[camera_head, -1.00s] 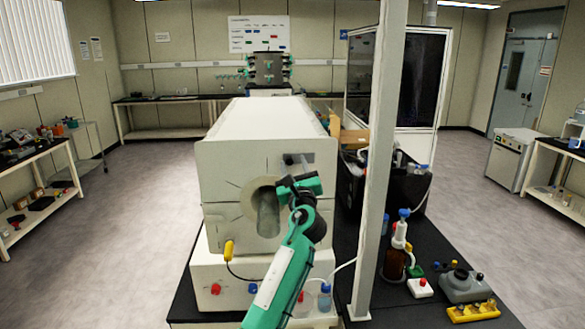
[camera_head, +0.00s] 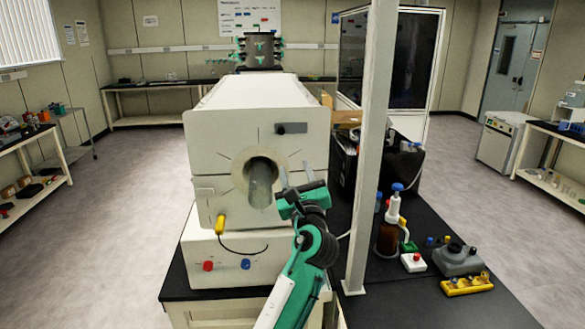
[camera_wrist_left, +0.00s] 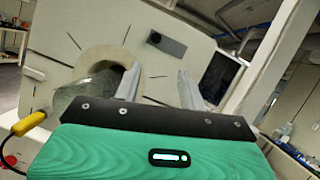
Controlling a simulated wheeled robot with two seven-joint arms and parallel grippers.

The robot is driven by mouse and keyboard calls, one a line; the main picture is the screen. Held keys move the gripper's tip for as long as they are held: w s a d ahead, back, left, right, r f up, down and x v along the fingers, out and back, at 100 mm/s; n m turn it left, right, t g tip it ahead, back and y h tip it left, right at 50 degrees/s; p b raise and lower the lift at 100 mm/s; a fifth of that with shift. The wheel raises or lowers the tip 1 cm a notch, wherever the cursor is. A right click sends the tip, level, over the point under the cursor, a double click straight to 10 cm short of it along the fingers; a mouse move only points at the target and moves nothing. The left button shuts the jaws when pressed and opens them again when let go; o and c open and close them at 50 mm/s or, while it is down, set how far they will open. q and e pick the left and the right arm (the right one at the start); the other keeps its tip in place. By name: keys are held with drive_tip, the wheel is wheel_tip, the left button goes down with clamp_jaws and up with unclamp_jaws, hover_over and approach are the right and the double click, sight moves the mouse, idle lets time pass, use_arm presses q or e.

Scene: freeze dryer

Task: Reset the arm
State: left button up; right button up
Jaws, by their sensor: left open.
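My left arm comes up from the bottom of the head view, and its green and black gripper (camera_head: 296,174) is in front of the white machine, right of and slightly below its round opening. In the left wrist view the two pale fingers (camera_wrist_left: 158,82) stand apart with nothing between them. The machine (camera_head: 225,150) has a beige ring around the opening, with a clear glass piece (camera_head: 261,185) inside. This glass also shows in the left wrist view (camera_wrist_left: 88,88), left of the fingers. My right gripper is not in view.
A yellow-handled part (camera_head: 220,224) with a black cable hangs on the machine's front. A pale upright post (camera_head: 370,150) stands to the right. Beyond it are a brown bottle (camera_head: 389,238), a grey device (camera_head: 458,260) and a yellow rack (camera_head: 467,284) on the black bench.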

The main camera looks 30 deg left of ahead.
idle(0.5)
use_arm(q)
drive_tip(key=w+d+f+g+h, duration=0.1)
drive_tip(key=w+d+f+h, duration=0.15)
drive_tip(key=f, duration=1.05)
drive_tip(key=w+d+f+g+h, duration=0.1)
drive_tip(key=w+f+h, duration=0.25)
drive_tip(key=f, duration=0.95)
drive_tip(key=s+d+f+n+g+h, duration=0.1)
drive_tip(key=s+f+n+g+h, duration=0.3)
drive_tip(key=f, duration=1.1)
drive_tip(key=s+d+f+n+g+h, duration=0.15)
drive_tip(key=s+f, duration=0.45)
drive_tip(key=f, duration=0.9)
drive_tip(key=s+f+n+g+h, duration=0.1)
drive_tip(key=s+f+n+g, duration=0.5)
drive_tip(key=s+f, duration=1.65)
drive_tip(key=s+a+f+n+g, duration=0.1)
drive_tip(key=s+f+n, duration=0.2)
drive_tip(key=s, duration=0.8)
drive_tip(key=s+a+f+n+g, duration=0.1)
drive_tip(key=s+f+n, duration=0.3)
drive_tip(key=s, duration=0.7)
drive_tip(key=s+a+f+n+g, duration=0.1)
drive_tip(key=s+f+n, duration=0.3)
drive_tip(key=s, duration=0.7)
drive_tip(key=shift+s+f+h, duration=0.2)
drive_tip(key=shift+f+h, duration=0.25)
drive_tip(key=shift+f, duration=0.2)
